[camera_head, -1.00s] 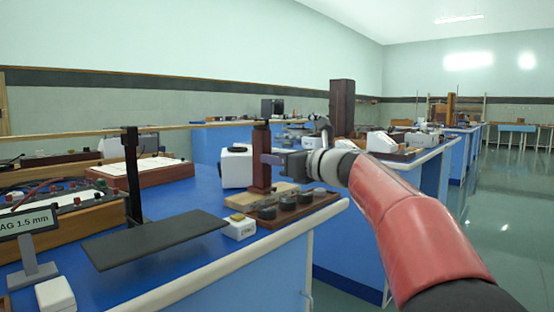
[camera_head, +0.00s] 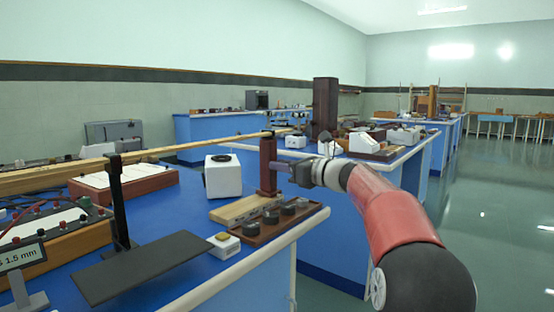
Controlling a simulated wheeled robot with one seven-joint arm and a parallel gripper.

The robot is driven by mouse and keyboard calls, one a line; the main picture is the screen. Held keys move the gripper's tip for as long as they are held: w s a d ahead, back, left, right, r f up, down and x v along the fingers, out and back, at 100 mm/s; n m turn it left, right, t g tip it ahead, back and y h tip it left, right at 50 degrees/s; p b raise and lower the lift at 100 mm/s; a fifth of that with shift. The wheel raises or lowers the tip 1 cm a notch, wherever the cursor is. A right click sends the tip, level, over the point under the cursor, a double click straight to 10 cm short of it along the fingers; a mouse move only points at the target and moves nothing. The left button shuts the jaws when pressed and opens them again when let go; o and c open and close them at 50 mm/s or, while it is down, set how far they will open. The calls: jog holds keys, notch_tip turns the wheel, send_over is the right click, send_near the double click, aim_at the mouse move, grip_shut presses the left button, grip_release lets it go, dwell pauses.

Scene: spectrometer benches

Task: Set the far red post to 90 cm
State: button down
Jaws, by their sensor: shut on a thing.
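The dark red post (camera_head: 268,167) stands upright at the far end of the blue bench. A long wooden rule (camera_head: 150,153) runs from the left to the top of this post and a little past it. The rule's marks are too small to read. My gripper (camera_head: 279,166) reaches in from the right and is shut on the post, partway up its height. The fingertips are small and partly hidden against the post. A black post (camera_head: 118,200) with a dark flat plate stands nearer, on the left.
A white box (camera_head: 223,177) stands left of the red post. A pale wooden board (camera_head: 235,211) and a brown tray (camera_head: 312,211) of round dark weights lie in front of it. A small white block (camera_head: 223,246) is nearer. Open floor lies right of the bench.

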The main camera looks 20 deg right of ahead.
jog(key=shift+w+d, duration=0.1)
jog(key=shift+d, duration=0.05)
jog(key=c, duration=1.2)
grip_release()
jog(key=shift+w+d, duration=0.1)
jog(key=shift+c, duration=0.2)
jog(key=v, duration=0.7)
jog(key=shift+s+d+b, duration=0.2)
jog(key=shift+s+b, duration=0.15)
